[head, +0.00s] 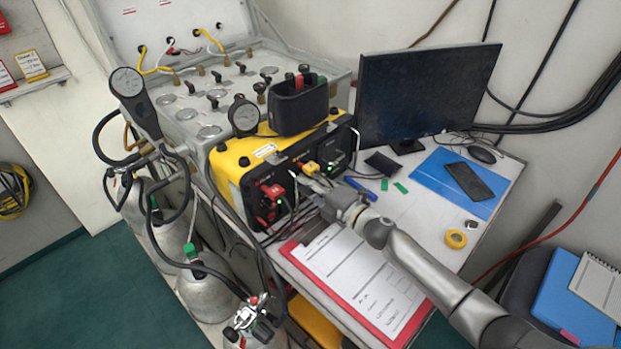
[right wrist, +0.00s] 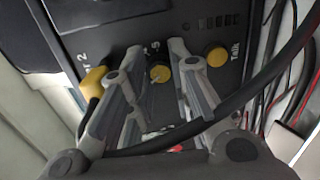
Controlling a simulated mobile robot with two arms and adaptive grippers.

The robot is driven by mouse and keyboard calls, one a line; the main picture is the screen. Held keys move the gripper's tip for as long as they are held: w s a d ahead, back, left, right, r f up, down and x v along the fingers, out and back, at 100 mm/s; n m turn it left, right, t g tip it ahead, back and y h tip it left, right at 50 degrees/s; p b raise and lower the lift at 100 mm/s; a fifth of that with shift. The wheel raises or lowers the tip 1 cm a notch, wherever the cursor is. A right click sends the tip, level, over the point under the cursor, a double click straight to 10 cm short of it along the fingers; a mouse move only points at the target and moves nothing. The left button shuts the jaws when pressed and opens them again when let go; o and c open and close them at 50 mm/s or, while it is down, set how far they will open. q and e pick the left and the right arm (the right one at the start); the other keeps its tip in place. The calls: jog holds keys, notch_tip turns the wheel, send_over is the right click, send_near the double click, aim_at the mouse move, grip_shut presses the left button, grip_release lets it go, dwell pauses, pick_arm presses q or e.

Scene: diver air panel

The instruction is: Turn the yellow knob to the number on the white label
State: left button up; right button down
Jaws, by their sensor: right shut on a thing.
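The yellow knob (right wrist: 160,74) sits on the dark front panel (right wrist: 120,38) of the yellow case (head: 228,163). My right gripper (right wrist: 158,76) is shut on this knob, one finger on each side of it. In the head view my right gripper (head: 312,183) reaches the panel from the right and hides the knob there. A white label (head: 264,150) lies on top of the yellow case; its print is too small to read. My left gripper is not in view.
Another yellow knob (right wrist: 217,56) marked Talk is right of the gripper, and a yellow part (right wrist: 94,80) is left. A black cable (right wrist: 225,105) crosses near the fingers. A red clipboard (head: 408,331) lies below my right arm. A monitor (head: 425,95) stands behind.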

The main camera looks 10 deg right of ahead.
jog(key=shift+m+p, duration=0.65)
jog(key=shift+m, duration=0.85)
jog(key=c, duration=1.6)
grip_release()
jog(key=shift+o, duration=0.2)
jog(key=v, duration=1.2)
jog(key=shift+d, duration=0.1)
